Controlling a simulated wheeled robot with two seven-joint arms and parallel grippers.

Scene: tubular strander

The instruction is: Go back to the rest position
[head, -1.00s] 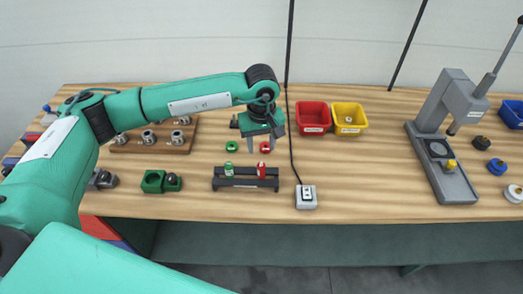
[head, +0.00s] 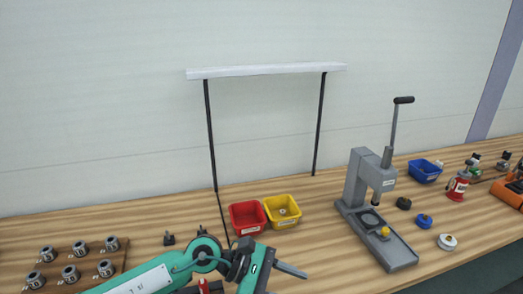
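My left arm comes in from the bottom left, low in the head view. Its gripper (head: 289,270) is over the front part of the bench (head: 325,240), in front of the red bin and the yellow bin. A grey finger points to the right. I see no object held at it, but the gap between the fingers does not show, so I cannot tell if it is open or shut. My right gripper is not in view.
A red bin (head: 246,218) and a yellow bin (head: 281,211) stand behind the gripper. A grey lever press (head: 357,184) stands to the right, with a blue bin (head: 424,171) beyond it. A block with several metal sockets (head: 60,268) is at left. A lamp frame (head: 265,71) rises behind.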

